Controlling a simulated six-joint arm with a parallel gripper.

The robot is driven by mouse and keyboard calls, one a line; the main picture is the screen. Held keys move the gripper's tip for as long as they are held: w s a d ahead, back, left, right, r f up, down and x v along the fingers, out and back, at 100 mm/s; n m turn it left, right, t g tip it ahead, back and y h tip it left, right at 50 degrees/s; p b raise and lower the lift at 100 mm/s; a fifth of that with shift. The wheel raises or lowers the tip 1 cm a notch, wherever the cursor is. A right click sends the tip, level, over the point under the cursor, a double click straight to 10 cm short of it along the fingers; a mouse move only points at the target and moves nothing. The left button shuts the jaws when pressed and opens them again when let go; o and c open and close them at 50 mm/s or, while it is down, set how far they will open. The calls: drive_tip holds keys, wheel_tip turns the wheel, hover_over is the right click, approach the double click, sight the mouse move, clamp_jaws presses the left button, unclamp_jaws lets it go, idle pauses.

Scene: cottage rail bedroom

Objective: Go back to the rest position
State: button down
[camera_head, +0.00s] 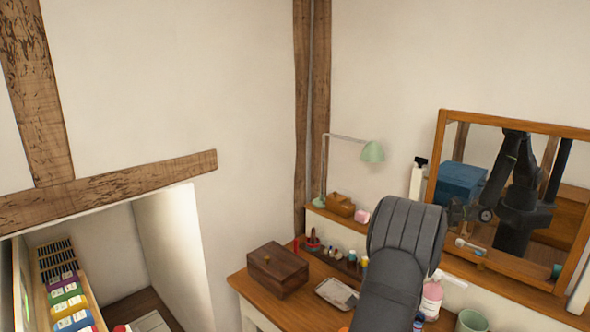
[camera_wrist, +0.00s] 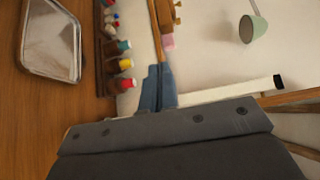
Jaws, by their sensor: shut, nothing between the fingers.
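The task names no object. In the wrist view my gripper (camera_wrist: 158,88) shows as two blue-grey fingers side by side, shut and empty, beyond the dark gripper body at the bottom. In front of them lie the narrow wooden ledge and a white bottle with a black cap (camera_wrist: 235,92). In the head view my dark grey arm link rises over the desk and hides part of it. The gripper itself is hidden behind this link there; the mirror (camera_head: 439,160) reflects my arm.
The wooden desk (camera_head: 246,285) holds a wooden box (camera_head: 277,268), a metal tray (camera_head: 337,292), small jars, a pink bottle (camera_head: 432,299) and a green cup (camera_head: 471,321). A green lamp (camera_head: 372,152) stands on the ledge. Open air lies above the desk's left side.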

drive_tip(key=w+d, duration=0.9)
drive_tip(key=s+d+n+g+y, duration=0.1)
drive_tip(key=s+d+n+y, duration=0.1)
drive_tip(key=s, duration=0.4)
drive_tip(key=shift+s+d+n+y, duration=0.25)
drive_tip(key=shift+s+n+y, duration=0.2)
drive_tip(key=shift+y, duration=0.85)
